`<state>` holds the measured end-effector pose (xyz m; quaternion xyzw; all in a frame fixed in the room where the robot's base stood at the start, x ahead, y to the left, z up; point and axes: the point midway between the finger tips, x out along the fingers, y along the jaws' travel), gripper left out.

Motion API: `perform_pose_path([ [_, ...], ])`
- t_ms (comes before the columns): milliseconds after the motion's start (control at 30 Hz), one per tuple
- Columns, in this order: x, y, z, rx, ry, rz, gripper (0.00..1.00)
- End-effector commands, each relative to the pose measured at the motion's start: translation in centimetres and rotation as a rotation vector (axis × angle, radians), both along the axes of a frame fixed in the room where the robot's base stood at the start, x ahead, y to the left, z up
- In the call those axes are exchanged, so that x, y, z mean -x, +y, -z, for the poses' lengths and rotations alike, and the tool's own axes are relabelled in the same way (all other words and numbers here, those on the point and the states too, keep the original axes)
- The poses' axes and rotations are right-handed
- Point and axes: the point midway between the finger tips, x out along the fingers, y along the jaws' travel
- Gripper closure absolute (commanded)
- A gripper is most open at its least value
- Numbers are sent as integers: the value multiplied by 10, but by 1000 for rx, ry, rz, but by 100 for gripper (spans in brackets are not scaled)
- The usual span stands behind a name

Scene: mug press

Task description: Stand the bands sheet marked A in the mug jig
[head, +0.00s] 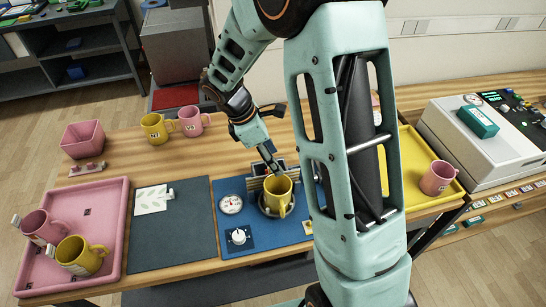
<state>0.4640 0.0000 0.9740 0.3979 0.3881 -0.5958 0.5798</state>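A yellow mug (279,196) stands upright in a round dark holder (265,209) on the blue mat (262,236), which I take to be the mug jig. My gripper (275,170) points down just behind the mug's rim, beside a dark and metallic block (256,178). Its fingers are too small to show whether they are open or shut, or hold anything. A white sheet (151,200) with faint leaf-like marks and a small tab lies on the dark grey mat (172,238). I cannot read a letter on it. I cannot make out a bands sheet marked A.
A pink tray (118,228) at left holds a pink and a yellow mug. A pink bin (83,138) and two mugs stand behind. A yellow tray (413,148) with a pink mug is at right, beside a machine (486,140). My arm hides the table's middle right.

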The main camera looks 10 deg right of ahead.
Motion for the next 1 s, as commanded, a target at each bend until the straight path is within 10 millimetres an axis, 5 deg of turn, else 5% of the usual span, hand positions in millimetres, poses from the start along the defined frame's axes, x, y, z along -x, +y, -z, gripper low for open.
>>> perform_pose_path([
  [1000, 0, 0, -46, 0, 0, 1, 49],
])
